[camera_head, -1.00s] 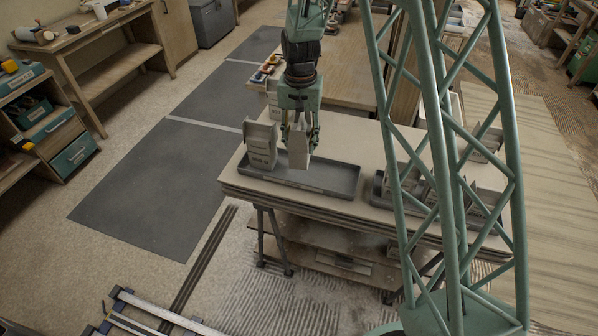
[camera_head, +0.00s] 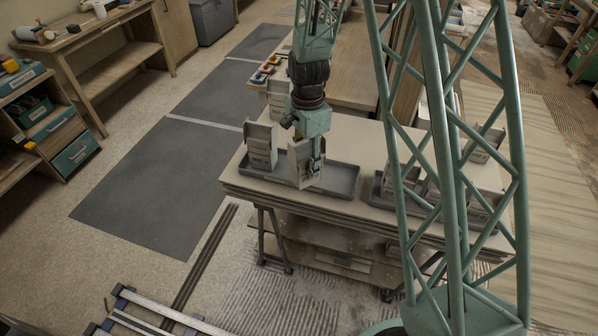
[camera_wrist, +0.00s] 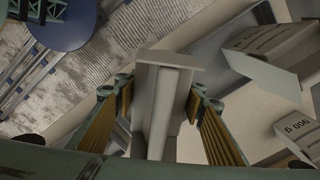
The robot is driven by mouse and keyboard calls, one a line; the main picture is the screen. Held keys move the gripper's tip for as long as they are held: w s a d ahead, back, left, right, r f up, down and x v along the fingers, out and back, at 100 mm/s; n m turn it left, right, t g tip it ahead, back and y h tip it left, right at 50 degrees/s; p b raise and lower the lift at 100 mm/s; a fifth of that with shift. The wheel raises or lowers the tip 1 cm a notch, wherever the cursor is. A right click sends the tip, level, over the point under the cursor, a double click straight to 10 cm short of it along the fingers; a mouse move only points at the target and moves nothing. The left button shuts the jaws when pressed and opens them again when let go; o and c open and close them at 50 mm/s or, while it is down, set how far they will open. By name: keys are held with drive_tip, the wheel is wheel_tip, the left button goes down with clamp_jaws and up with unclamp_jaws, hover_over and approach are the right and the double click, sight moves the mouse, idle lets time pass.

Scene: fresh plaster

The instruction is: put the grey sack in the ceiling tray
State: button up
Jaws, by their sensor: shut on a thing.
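My gripper (camera_head: 313,158) is shut on a grey sack (camera_head: 300,168), which it holds upright over or in the middle of a long dark tray (camera_head: 342,181) on the table. I cannot tell whether the sack's bottom touches the tray. In the wrist view the held sack (camera_wrist: 160,108) sits between the yellow-ribbed fingers of my gripper (camera_wrist: 162,92). Another pale grey sack (camera_head: 261,148) stands at the tray's left end, close beside the held one. No label naming the ceiling tray is readable.
A second dark tray (camera_head: 378,190) with several similar sacks stands at the table's right, partly behind my green lattice column. Small coloured items (camera_head: 264,72) lie farther back. The tray's right end and the tabletop (camera_head: 345,135) behind it are clear.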

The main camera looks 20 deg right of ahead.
drive_tip(key=shift+s+f+m+p, duration=0.1)
drive_tip(key=shift+s+m+p, duration=0.3)
drive_tip(key=shift+s+m, duration=1.7)
drive_tip(key=shift+s+f+m+p, duration=0.1)
drive_tip(key=shift+s+m+p, duration=0.25)
drive_tip(key=shift+s+m, duration=1.75)
drive_tip(key=shift+w+m, duration=0.5)
drive_tip(key=shift+w, duration=0.05)
drive_tip(key=shift+w, duration=0.1)
drive_tip(key=w+f, duration=0.1)
drive_tip(key=w, duration=1.4)
drive_tip(key=shift+f+p, duration=0.15)
drive_tip(key=shift+p, duration=0.15)
drive_tip(key=shift+w, duration=0.1)
drive_tip(key=shift+w+f, duration=0.2)
drive_tip(key=shift+f, duration=0.7)
drive_tip(key=shift+w+f, duration=0.15)
drive_tip(key=shift+f, duration=0.75)
